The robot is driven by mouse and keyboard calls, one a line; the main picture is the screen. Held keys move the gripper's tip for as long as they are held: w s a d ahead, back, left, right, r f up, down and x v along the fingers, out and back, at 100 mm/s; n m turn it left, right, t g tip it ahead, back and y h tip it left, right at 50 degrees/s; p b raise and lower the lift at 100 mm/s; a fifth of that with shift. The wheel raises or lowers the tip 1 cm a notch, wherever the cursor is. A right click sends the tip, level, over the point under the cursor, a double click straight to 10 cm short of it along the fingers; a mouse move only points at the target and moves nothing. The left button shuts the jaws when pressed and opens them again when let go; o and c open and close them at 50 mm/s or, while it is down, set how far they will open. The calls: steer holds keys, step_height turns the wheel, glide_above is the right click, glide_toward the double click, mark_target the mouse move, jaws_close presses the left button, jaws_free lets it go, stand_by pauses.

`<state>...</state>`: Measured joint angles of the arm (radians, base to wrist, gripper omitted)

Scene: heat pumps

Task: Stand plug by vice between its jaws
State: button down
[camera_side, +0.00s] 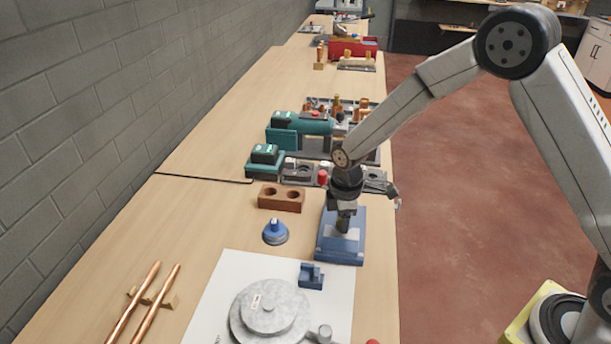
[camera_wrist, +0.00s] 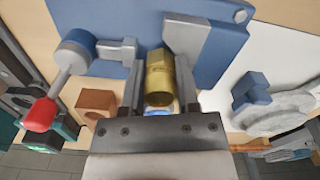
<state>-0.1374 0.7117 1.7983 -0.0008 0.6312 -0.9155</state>
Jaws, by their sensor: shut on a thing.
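My gripper (camera_side: 344,218) points down over the blue vice (camera_side: 340,255) in the side view. In the wrist view my gripper (camera_wrist: 160,82) is shut on a brass plug (camera_wrist: 160,75) with a hex-shaped end, one finger on each side of it. The vice (camera_wrist: 115,18) lies beyond the plug, with a grey jaw piece (camera_wrist: 189,34) to the right and a grey screw part to the left. The plug appears in line with the gap between them. I cannot tell how far down it is or whether it touches the vice. My gripper hides part of the vice in the side view.
A red-tipped handle (camera_wrist: 42,114) sticks out beside the vice. A brown block with holes (camera_side: 281,198), a blue round piece (camera_side: 275,233), a small blue block (camera_side: 311,275) and a grey round casting (camera_side: 270,313) stand nearby. Tools and trays crowd the bench farther back.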

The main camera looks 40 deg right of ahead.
steer(key=shift+c, duration=1.3)
jaws_free()
steer(key=shift+f, duration=0.1)
steer(key=shift+s, duration=0.1)
steer(key=shift+r, duration=0.9)
step_height(320, 180, up, 10)
steer(key=shift+r, duration=0.1)
steer(key=s+a+f, duration=0.1)
steer(key=s+a, duration=0.2)
steer(key=a, duration=0.4)
steer(key=s+a+f, duration=0.1)
steer(key=s+a, duration=0.2)
steer(key=a, duration=0.5)
steer(key=shift+s, duration=0.15)
